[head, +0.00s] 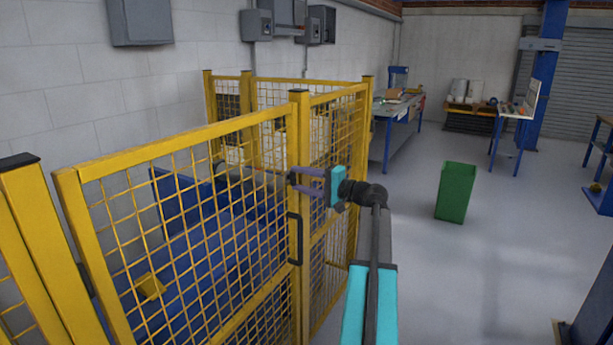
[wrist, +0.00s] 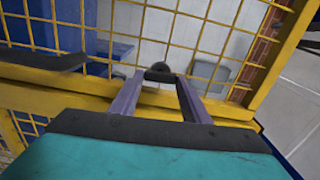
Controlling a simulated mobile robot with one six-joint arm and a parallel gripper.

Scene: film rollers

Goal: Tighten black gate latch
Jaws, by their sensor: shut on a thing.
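The black gate latch (head: 291,179) is a small dark knob on the yellow gate post, above the black gate handle (head: 294,238). In the wrist view the latch (wrist: 159,71) shows as a round dark end between the fingertips. My gripper (head: 296,180) reaches the post from the right, with its two purple fingers either side of the latch. In the wrist view my gripper (wrist: 160,79) is shut on the latch. The latch's turn angle cannot be told, as the fingers partly cover it.
The yellow mesh gate (head: 180,230) stands beside its post, with blue machinery (head: 200,250) behind the mesh. The handle also shows at the left of the wrist view (wrist: 40,60). A green bin (head: 456,192) and a workbench (head: 398,108) stand beyond. The floor at right is mostly clear.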

